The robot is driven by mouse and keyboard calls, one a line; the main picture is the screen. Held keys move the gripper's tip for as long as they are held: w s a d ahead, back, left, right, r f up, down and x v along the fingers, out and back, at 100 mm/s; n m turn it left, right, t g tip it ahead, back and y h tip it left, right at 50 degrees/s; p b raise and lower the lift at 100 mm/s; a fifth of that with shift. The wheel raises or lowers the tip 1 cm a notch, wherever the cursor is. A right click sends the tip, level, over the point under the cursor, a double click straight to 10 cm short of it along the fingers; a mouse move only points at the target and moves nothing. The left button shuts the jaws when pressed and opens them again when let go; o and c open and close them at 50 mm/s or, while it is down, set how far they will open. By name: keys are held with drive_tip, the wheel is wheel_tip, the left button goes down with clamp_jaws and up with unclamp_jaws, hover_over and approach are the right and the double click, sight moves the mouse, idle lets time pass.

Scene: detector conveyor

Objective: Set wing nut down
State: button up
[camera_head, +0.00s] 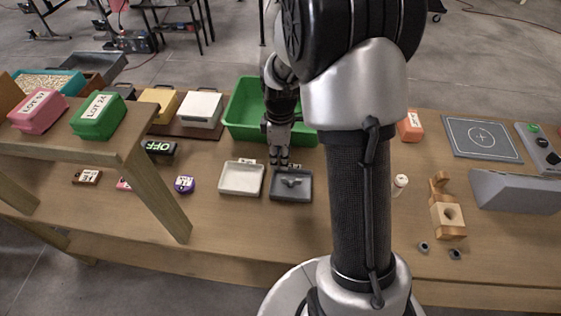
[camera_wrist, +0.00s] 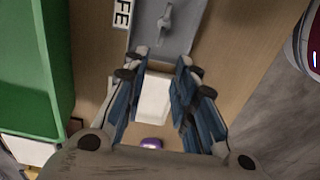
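The grey wing nut (camera_head: 291,181) lies in the dark grey tray (camera_head: 304,195). In the wrist view the wing nut (camera_wrist: 165,20) shows at the top, on the floor of the grey tray (camera_wrist: 146,36), beyond my fingertips. My gripper (camera_head: 284,165) is above the back edge of this tray, pointing down. In the wrist view my gripper (camera_wrist: 162,58) has its two fingers apart, with nothing held between them. The wing nut appears clear of the fingers.
A white tray (camera_head: 241,178) stands just left of the grey one. A large green bin (camera_head: 244,112) is close behind. A purple round object (camera_head: 184,184) lies farther left.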

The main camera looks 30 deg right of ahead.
drive_tip(key=s+a+r+m+t, duration=0.2)
drive_tip(key=s+a+r+m, duration=0.3)
drive_tip(key=r, duration=0.4)
drive_tip(key=s+a+r+m+t, duration=0.1)
drive_tip(key=s+a+r+m, duration=0.1)
drive_tip(key=s+r, duration=0.7)
drive_tip(key=s+a+r+m+t, duration=0.1)
drive_tip(key=s+a+r+m, duration=0.1)
drive_tip(key=s+m, duration=0.2)
drive_tip(key=s, duration=0.3)
drive_tip(key=shift+s+a+r+t, duration=0.25)
drive_tip(key=shift+a+t, duration=0.05)
